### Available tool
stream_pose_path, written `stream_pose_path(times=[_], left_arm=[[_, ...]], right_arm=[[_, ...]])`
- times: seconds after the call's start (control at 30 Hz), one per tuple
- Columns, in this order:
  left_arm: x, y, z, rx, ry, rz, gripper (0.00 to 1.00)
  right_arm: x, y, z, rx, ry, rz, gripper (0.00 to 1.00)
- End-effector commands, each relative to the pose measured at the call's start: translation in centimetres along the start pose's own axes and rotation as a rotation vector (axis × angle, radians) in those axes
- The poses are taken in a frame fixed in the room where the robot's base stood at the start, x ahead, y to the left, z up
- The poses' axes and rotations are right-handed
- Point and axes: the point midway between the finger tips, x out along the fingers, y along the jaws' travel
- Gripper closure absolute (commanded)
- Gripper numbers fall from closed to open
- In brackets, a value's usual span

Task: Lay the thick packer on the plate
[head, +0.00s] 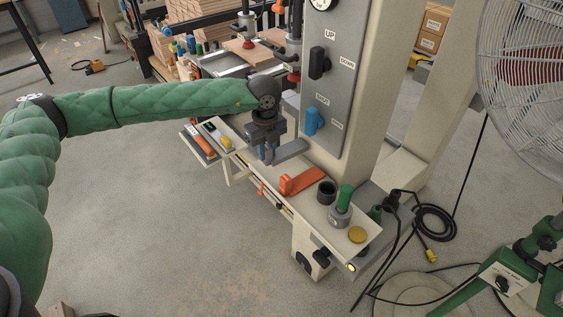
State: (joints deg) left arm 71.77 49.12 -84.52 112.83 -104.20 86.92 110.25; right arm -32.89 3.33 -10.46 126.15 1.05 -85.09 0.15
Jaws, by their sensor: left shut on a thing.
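My left gripper (267,149) reaches in from the left on a green-sleeved arm and points down over the beige ledge of the machine. Whether the bar touches the surface below is hard to tell. An orange bar with an upright tab (304,181) lies on the beige ledge (310,209), nearer the camera. I cannot tell for sure which surface is the plate. My right gripper is out of view.
A black cup (327,192), a green-handled grey piece (341,206) and a yellow disc (357,235) stand on the ledge's near end. A small tray (202,146) is left of the gripper. The grey control column (331,90) rises close behind. A fan (528,75) is at right.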

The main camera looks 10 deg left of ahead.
Motion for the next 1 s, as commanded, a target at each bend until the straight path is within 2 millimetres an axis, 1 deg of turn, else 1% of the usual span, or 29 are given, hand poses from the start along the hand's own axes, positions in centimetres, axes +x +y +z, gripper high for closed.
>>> stream_pose_path(times=[0.6,0.87,1.0], left_arm=[[-3.5,0.0,0.0,0.000,0.000,-0.002,1.00],[-4.2,-0.1,0.1,0.000,-0.001,-0.003,1.00],[-4.9,-0.1,0.1,0.000,-0.001,-0.003,1.00]], right_arm=[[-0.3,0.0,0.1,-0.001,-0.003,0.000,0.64],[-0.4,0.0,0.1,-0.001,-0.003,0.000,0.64],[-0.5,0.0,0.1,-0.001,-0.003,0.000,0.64]])
